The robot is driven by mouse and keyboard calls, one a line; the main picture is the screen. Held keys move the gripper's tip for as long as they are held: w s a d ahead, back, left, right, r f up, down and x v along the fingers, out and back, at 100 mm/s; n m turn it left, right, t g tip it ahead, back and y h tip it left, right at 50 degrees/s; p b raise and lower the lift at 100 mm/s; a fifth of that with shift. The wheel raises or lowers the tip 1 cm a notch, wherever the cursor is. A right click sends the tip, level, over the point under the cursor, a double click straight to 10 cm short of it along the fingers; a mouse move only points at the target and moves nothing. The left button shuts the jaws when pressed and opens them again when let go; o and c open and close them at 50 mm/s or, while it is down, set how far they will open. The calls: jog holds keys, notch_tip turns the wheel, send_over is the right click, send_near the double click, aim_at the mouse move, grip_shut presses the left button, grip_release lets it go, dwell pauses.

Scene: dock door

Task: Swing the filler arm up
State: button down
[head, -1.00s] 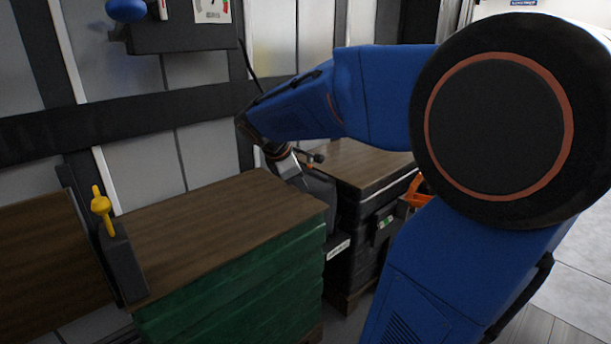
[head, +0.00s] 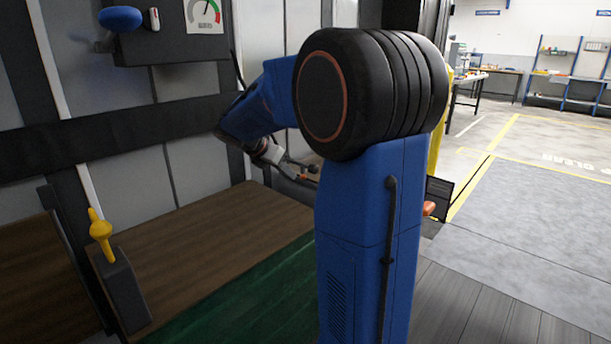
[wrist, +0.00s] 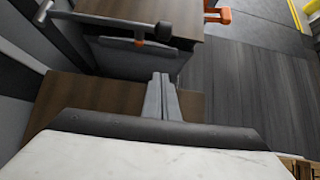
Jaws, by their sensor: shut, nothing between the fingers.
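My gripper (wrist: 161,82) is shut and empty; its two grey fingers lie together in the wrist view. They point toward a dark bar (wrist: 110,20) with a black knob (wrist: 163,31), which stands beyond the fingertips with a gap. I take this bar to be the filler arm, but cannot be sure. It lies roughly level over a grey panel (wrist: 130,55) beside a brown-topped stack. In the head view my gripper (head: 270,153) is small near the bar's knob (head: 312,169), and my own arm hides much of this area.
A yellow handle (head: 100,232) stands on a dark post at the left. A blue knob (head: 121,18) and a gauge (head: 204,14) are on a dark box above. A brown-topped green stack (head: 215,225) lies below. An orange part (wrist: 225,15) is near the bar. Open floor (head: 530,240) is at right.

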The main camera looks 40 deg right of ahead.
jog(key=shift+d, duration=0.1)
jog(key=x, duration=1)
jog(key=shift+f, duration=0.15)
jog(key=r, duration=0.1)
jog(key=d+r, duration=0.1)
jog(key=shift+r, duration=0.3)
jog(key=shift+w+d+r, duration=0.1)
jog(key=shift+d+r, duration=0.2)
jog(key=shift+r, duration=0.35)
